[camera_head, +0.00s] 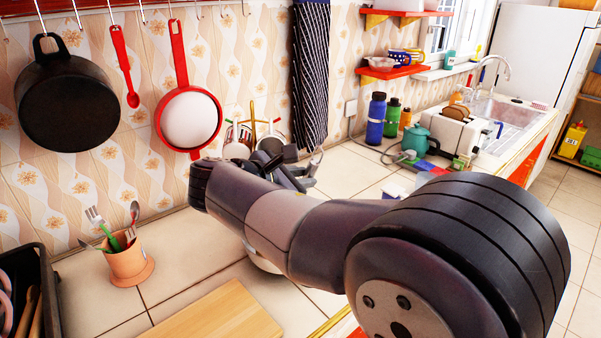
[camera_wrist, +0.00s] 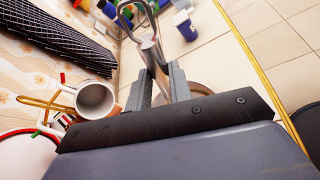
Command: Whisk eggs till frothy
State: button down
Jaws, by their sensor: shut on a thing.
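My gripper (camera_wrist: 158,88) is shut on a shiny metal utensil with a looped end (camera_wrist: 148,22), which looks like the whisk. In the head view my own arm mostly hides the gripper (camera_head: 285,178), above the counter near the tiled wall. A round rim, likely a bowl (camera_wrist: 203,89), shows just behind and right of the fingers in the wrist view. A pale bowl edge (camera_head: 262,266) also shows under my arm in the head view. The inside of the bowl and any eggs are hidden. I cannot tell whether the utensil touches the bowl.
A white mug (camera_wrist: 96,99) hangs on a rack left of my gripper. A blue cup (camera_wrist: 184,26) stands ahead. A utensil pot (camera_head: 127,262) and cutting board (camera_head: 222,314) are at the front left. Bottles (camera_head: 376,118), a teal kettle (camera_head: 414,140) and a toaster (camera_head: 448,128) stand farther right.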

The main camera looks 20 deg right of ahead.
jog(key=shift+f+b, duration=1.35)
jog(key=shift+f, duration=1.3)
